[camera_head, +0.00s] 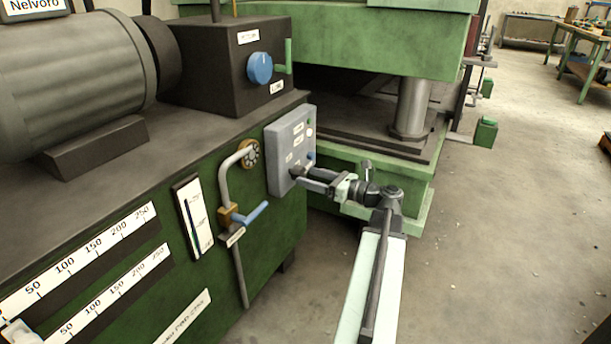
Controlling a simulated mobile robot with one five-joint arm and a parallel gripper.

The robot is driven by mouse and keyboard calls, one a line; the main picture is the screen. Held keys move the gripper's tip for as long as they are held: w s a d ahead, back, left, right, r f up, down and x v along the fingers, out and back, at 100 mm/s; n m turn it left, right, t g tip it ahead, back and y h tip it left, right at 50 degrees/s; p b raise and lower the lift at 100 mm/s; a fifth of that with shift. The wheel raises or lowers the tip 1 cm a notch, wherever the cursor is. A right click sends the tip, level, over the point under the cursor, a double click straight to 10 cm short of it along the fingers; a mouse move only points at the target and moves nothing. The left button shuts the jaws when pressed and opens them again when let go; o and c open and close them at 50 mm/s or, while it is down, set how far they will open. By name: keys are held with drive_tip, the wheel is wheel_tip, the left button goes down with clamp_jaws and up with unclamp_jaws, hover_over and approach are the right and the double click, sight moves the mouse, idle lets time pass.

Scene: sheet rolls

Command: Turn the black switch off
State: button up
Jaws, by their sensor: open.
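A grey control box (284,140) with small white labels is fixed to the green machine's right end. A small dark shape (297,170), which looks like the black switch, sits low on its face. My gripper (308,177) is at this lower part of the box, reaching in from the right, with its jaws open. The jaws overlap the dark shape in the picture. I cannot tell whether they touch it or which way the switch is turned.
A grey pipe (225,180) with a blue-handled valve (250,213) stands left of the box. A black housing with a blue knob (260,67) and a green lever (288,57) is above. A green press (390,40) stands behind. Grey floor (520,220) is open to the right.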

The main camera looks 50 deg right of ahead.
drive_tip(key=shift+x, duration=1.3)
drive_tip(key=shift+s, duration=0.1)
drive_tip(key=c, duration=1.4)
drive_tip(key=shift+o, duration=0.2)
drive_tip(key=shift+n, duration=0.4)
drive_tip(key=n, duration=1.3)
drive_tip(key=shift+n, duration=2)
